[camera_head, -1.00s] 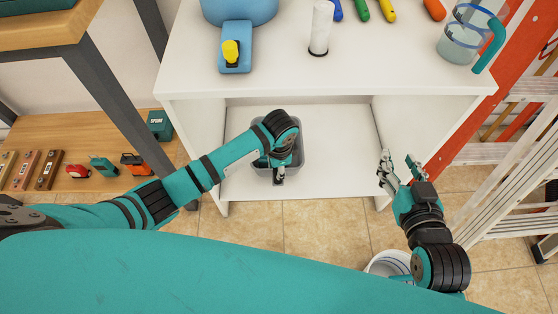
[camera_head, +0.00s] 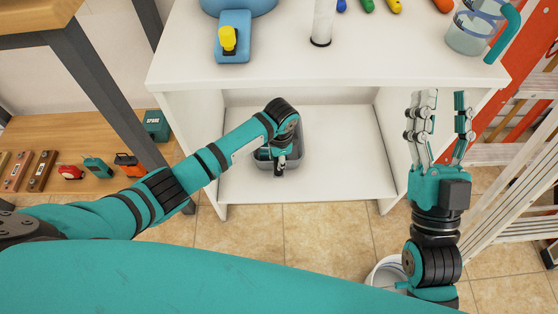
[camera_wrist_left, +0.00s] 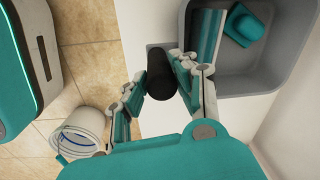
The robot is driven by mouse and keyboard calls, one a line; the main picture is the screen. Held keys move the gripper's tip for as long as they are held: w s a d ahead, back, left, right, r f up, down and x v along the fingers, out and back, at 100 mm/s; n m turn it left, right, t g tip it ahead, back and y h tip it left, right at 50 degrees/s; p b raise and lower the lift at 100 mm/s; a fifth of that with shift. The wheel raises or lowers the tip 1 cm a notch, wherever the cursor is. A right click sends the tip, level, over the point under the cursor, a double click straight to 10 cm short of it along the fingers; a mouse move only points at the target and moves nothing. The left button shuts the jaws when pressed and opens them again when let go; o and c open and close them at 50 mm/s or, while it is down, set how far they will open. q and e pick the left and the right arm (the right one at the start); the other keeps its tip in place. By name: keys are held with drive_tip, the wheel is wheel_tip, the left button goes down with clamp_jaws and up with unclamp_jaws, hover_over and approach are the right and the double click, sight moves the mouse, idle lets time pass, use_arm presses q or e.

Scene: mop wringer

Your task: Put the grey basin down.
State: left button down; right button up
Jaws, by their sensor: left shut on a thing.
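The grey basin (camera_head: 296,158) is inside the white cabinet, at its lower shelf and left of the shelf's middle. My left gripper (camera_head: 280,168) is at the basin's front side, and my arm hides much of the basin from above. In the left wrist view, my left gripper (camera_wrist_left: 163,80) is shut on a black cylindrical handle (camera_wrist_left: 160,70) beside the basin's rim (camera_wrist_left: 292,45). A teal piece (camera_wrist_left: 243,24) lies in the basin. I cannot tell whether the basin's bottom touches the shelf. My right gripper (camera_head: 443,97) is open and empty, right of the cabinet opening.
The lower shelf (camera_head: 340,165) is bare right of the basin. A white bucket (camera_head: 385,272) stands on the floor near my right arm. A ladder (camera_head: 505,200) is at right.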

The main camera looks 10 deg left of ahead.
use_arm(q)
drive_tip(key=shift+f, duration=0.1)
use_arm(e)
drive_tip(key=shift+s+r, duration=0.35)
drive_tip(key=shift+r, duration=0.05)
use_arm(q)
drive_tip(key=c, duration=1)
unclamp_jaws()
drive_tip(key=shift+c, duration=0.2)
